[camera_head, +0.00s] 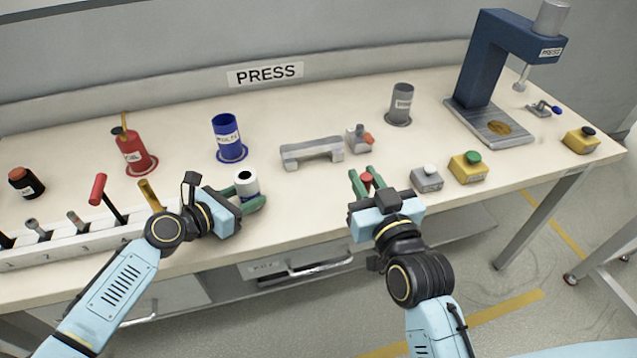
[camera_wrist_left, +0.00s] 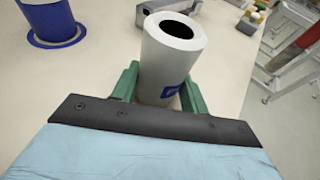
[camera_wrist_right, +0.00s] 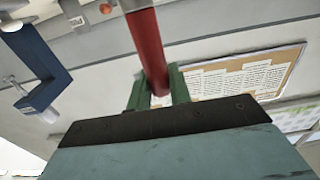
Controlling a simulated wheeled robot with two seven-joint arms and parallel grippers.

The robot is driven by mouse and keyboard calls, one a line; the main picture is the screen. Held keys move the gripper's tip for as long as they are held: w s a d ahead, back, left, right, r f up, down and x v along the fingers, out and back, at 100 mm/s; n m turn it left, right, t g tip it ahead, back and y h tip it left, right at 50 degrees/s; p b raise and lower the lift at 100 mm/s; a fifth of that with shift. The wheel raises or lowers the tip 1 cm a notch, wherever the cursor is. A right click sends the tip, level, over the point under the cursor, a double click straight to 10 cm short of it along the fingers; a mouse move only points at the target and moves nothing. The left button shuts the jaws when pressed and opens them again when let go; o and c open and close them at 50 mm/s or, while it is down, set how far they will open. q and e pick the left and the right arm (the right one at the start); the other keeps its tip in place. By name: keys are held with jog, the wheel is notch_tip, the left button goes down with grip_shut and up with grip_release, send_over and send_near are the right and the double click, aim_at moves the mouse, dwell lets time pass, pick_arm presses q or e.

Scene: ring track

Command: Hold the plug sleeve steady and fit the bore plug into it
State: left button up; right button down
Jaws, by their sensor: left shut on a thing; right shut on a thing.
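The plug sleeve (camera_head: 246,184) is a white cylinder with a dark open bore at its top and a blue mark on its side. My left gripper (camera_head: 244,198) is shut on it. In the left wrist view the sleeve (camera_wrist_left: 166,62) stands between the green fingers, its bore facing up. My right gripper (camera_head: 366,182) is shut on the red bore plug (camera_head: 366,179), to the right of the sleeve and apart from it. In the right wrist view the plug (camera_wrist_right: 148,48) is a long red rod with a paler end. The fingers hide part of it.
A grey bracket (camera_head: 312,152) and a small grey part with a red tip (camera_head: 358,139) lie behind, between the grippers. Blue (camera_head: 228,138), red (camera_head: 132,152) and grey (camera_head: 401,104) holders stand farther back. Button boxes (camera_head: 467,166) and the blue press (camera_head: 482,75) are at right. A tool rack (camera_head: 90,238) is at left.

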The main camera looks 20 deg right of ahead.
jog(key=shift+r, duration=0.1)
jog(key=w+a+r+n+g+y, duration=0.2)
jog(key=w+a+r+n+y, duration=0.25)
jog(key=w+a+r, duration=0.45)
jog(key=w+a+r+n+g+y, duration=0.1)
jog(key=w+a+r+n+y, duration=0.25)
jog(key=a+r+y, duration=0.55)
notch_tip(320, 180, down, 11)
jog(key=w+a+h, duration=0.1)
jog(key=a+h, duration=0.1)
jog(key=shift+a+m+g+h, duration=0.15)
jog(key=shift+m+g+h, duration=0.15)
jog(key=shift+h, duration=0.05)
jog(key=shift+f, duration=0.25)
jog(key=shift+f, duration=0.25)
jog(key=c, duration=1.3)
grip_release()
jog(key=shift+r, duration=0.15)
